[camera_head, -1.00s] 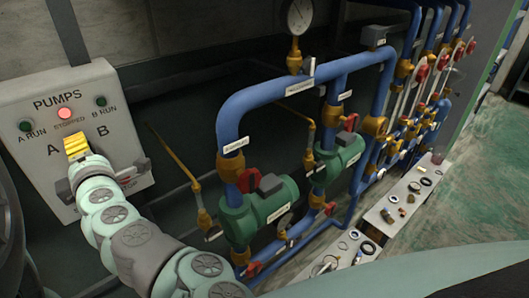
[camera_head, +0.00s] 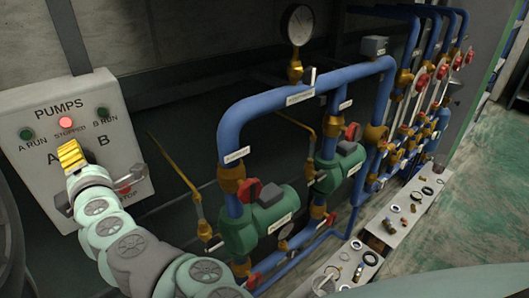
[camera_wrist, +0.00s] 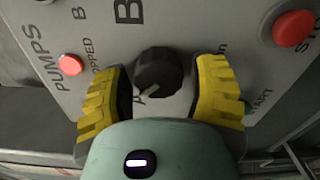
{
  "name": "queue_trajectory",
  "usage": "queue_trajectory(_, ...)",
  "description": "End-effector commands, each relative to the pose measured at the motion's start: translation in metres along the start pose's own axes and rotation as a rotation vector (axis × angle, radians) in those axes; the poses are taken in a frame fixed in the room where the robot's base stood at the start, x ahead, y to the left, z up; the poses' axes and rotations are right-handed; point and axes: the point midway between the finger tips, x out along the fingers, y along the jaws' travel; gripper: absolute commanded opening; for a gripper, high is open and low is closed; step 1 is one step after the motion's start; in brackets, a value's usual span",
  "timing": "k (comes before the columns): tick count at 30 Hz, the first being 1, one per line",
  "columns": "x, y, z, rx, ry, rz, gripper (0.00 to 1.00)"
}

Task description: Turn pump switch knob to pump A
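The grey pump control box (camera_head: 30,105) is at the left of the head view, with "PUMPS", "A" and "B" lettering. My gripper (camera_head: 72,154) is in front of it, between the letters. In the wrist view, the black switch knob (camera_wrist: 160,72) sits between the two yellow fingers of my gripper (camera_wrist: 164,68). The fingers are open, with a visible gap on each side of the knob. A pale mark on the knob points to the lower left in the wrist view. In the head view the knob is hidden behind my gripper.
The red "STOPPED" lamp (camera_head: 66,123) looks lit; the green run lamps (camera_head: 26,134) look dark. A red button (camera_wrist: 292,28) is beside the knob in the wrist view. Blue pipes (camera_head: 290,92) and green pumps (camera_head: 258,222) stand to the right.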

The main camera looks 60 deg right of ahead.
Motion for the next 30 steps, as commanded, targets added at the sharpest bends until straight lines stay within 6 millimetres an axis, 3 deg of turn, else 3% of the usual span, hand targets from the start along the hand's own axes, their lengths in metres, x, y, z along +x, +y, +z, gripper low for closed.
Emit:
queue_trajectory(5,0.0001,0.0005,0.0008,0.000,-0.002,0.001,0.76)
queue_trajectory(20,0.0001,0.0011,0.0018,0.015,-0.005,0.001,0.76)
queue_trajectory(30,0.0002,0.0035,0.0028,0.311,-0.007,0.001,0.76)
